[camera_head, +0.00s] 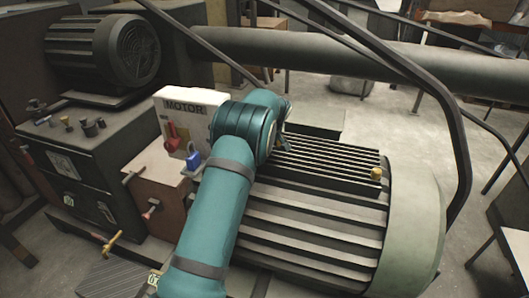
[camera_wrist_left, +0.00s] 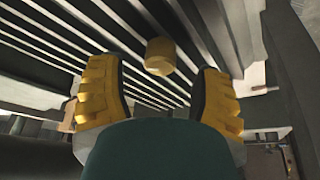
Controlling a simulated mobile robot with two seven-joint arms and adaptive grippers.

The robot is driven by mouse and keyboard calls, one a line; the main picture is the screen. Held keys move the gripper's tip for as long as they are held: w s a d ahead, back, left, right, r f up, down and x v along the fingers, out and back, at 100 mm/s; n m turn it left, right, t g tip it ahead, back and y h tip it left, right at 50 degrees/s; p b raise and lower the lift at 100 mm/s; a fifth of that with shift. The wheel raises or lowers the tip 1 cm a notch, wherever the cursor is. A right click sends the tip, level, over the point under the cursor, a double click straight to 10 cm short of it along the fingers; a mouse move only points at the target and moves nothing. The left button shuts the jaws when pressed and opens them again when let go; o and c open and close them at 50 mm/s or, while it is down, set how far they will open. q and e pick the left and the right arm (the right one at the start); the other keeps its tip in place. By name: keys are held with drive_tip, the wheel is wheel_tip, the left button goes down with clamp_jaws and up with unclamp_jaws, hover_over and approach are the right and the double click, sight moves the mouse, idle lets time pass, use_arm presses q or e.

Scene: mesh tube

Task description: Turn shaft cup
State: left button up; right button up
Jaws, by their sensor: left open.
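The shaft cup, a small yellow cylinder (camera_head: 376,173), stands on the right end of the finned green motor (camera_head: 310,220) in the head view. In the left wrist view a yellow cup (camera_wrist_left: 160,56) shows beyond and between the fingertips, with the motor's grey fins behind it. My left gripper (camera_wrist_left: 157,84) is open, with its yellow ridged fingers on both sides of the cup's line and a visible gap to each. In the head view my teal left arm hides this gripper. My right gripper is in neither view.
A white box marked MOTOR (camera_head: 185,107) with a red switch and a blue padlock (camera_head: 193,160) stands left of the arm. A thick horizontal pipe (camera_head: 320,50) and a bent dark rail (camera_head: 455,130) run behind and right of the motor. A second motor (camera_head: 105,50) sits at the back left.

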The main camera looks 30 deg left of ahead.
use_arm(q)
drive_tip(key=shift+x, duration=1.7)
clamp_jaws()
